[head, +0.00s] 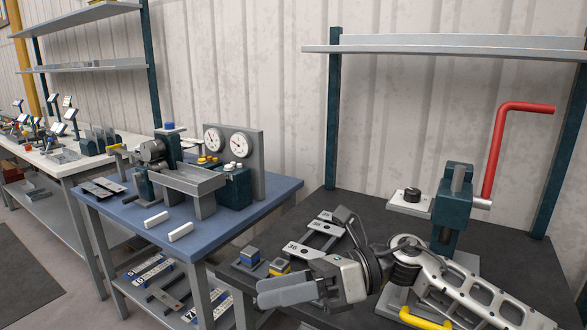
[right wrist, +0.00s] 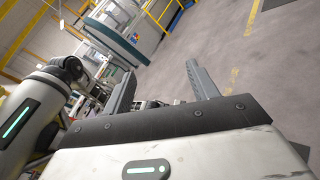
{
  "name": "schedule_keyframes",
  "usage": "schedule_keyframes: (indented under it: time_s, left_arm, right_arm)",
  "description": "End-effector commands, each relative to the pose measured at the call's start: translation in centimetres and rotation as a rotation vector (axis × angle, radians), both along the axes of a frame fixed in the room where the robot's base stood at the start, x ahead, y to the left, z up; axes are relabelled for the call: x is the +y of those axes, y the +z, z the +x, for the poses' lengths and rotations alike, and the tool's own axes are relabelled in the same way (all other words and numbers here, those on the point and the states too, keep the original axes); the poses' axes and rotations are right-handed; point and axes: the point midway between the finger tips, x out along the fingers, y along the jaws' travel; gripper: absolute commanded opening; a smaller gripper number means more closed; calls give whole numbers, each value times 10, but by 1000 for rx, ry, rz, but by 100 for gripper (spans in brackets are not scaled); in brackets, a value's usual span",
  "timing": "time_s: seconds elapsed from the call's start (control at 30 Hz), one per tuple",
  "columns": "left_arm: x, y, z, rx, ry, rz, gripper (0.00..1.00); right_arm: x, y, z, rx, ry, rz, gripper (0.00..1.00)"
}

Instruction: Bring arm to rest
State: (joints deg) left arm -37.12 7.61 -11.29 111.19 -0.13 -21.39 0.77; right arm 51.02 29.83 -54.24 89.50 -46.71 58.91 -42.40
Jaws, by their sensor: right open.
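My right gripper (head: 270,291) reaches in from the lower right of the head view, over the front of the dark bench, with its fingers pointing left. In the right wrist view the two fingers of the right gripper (right wrist: 161,72) stand apart with nothing between them. The panel bender (head: 455,205), a teal press with a red crank handle (head: 497,140), stands on the dark bench behind my right forearm. My forearm hides part of its base. My left gripper is in neither view.
Small blocks (head: 249,256) and flat grey plates (head: 322,229) lie on the dark bench (head: 300,205) close to my right gripper. A yellow handle (head: 425,318) is below my forearm. A blue table (head: 130,212) with gauges stands left. The right wrist view shows open floor (right wrist: 270,80).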

Motion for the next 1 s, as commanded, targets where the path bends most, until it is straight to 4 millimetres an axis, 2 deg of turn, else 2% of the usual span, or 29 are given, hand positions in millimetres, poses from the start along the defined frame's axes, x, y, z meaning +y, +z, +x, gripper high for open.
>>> schedule_keyframes:
  time_s: [0.03, 0.13, 0.27, 0.37, 0.47, 0.5, 0.6, 0.7, 0.83, 0.87, 1.0]
  left_arm:
    - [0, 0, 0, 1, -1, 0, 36]
    - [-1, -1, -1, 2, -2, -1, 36]
    - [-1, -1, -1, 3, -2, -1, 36]
    - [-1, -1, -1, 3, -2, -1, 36]
    - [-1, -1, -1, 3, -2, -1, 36]
    - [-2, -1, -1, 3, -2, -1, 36]
    - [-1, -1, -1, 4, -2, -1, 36]
    - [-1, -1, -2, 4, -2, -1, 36]
    - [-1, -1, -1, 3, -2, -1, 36]
    - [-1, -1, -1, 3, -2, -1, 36]
    - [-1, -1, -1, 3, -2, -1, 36]
  right_arm:
    - [9, -4, -4, 154, -62, 105, 59]
    - [14, -8, 1, 473, -206, 300, 59]
    - [-5, -35, 17, 919, -407, 531, 59]
    - [-33, -77, 25, 1276, -573, 694, 59]
    - [-68, -135, 19, 1635, -751, 852, 59]
    - [-82, -161, 11, 1776, -823, 913, 59]
    - [-116, -222, -20, 2081, -994, 1051, 59]
    - [-142, -272, -59, 2317, -1145, 1166, 59]
    - [-163, -314, -106, 2524, -1294, 1278, 59]
    - [-167, -320, -115, -2535, 1307, -1286, 59]
    - [-175, -335, -138, -2430, 1276, -1241, 59]
